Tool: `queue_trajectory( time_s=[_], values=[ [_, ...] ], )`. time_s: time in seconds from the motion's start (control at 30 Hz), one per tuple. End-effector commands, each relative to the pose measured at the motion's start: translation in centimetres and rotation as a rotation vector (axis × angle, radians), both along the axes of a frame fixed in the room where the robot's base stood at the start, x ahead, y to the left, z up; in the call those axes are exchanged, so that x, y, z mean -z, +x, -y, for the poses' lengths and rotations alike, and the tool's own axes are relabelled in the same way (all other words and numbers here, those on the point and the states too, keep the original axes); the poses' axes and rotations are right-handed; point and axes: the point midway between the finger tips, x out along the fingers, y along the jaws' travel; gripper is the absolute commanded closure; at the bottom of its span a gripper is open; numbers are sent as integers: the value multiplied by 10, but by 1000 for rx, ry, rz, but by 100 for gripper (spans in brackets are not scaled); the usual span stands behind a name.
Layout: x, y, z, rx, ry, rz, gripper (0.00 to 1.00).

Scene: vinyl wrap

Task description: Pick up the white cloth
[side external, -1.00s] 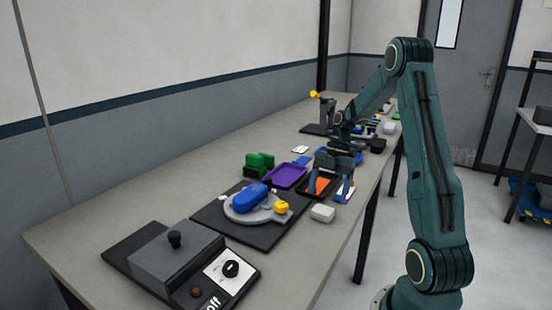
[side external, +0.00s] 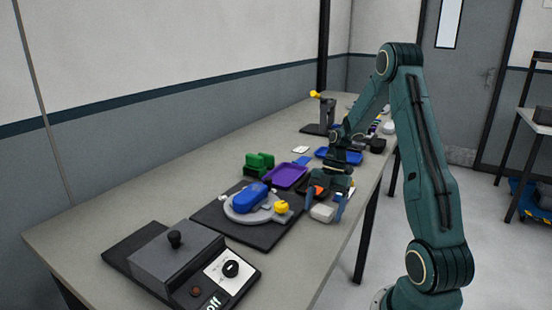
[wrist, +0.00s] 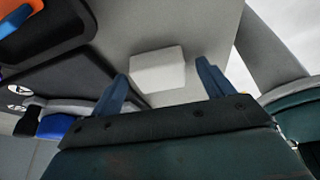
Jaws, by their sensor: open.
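The white cloth (side external: 322,212) is a small folded block lying on the grey table near its front edge, right of the black mat. In the wrist view the white cloth (wrist: 158,68) lies just beyond the fingertips, roughly between the two blue fingers. My gripper (side external: 325,208) is over the cloth in the side view, pointing down, with a finger on each side. In the wrist view my gripper (wrist: 162,78) is open with nothing between its fingers. Whether the fingertips touch the table cannot be told.
A black mat (side external: 212,228) holds a grey fixture with a blue part (side external: 250,197) and a yellow knob (side external: 281,207). A purple tray (side external: 286,176) and a blue tray (side external: 345,156) lie behind. A grey box with a dial (side external: 178,256) stands nearer. Bare table lies in front of the cloth.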

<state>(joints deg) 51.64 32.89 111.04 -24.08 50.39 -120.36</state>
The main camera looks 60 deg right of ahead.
Motion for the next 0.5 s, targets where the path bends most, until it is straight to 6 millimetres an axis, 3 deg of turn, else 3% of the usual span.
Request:
queue_trajectory(
  time_s=[0.27,0.5],
  values=[
    [0,0,0,0,0,0,20],
    [0,0,0,0,0,0,63]
  ],
)
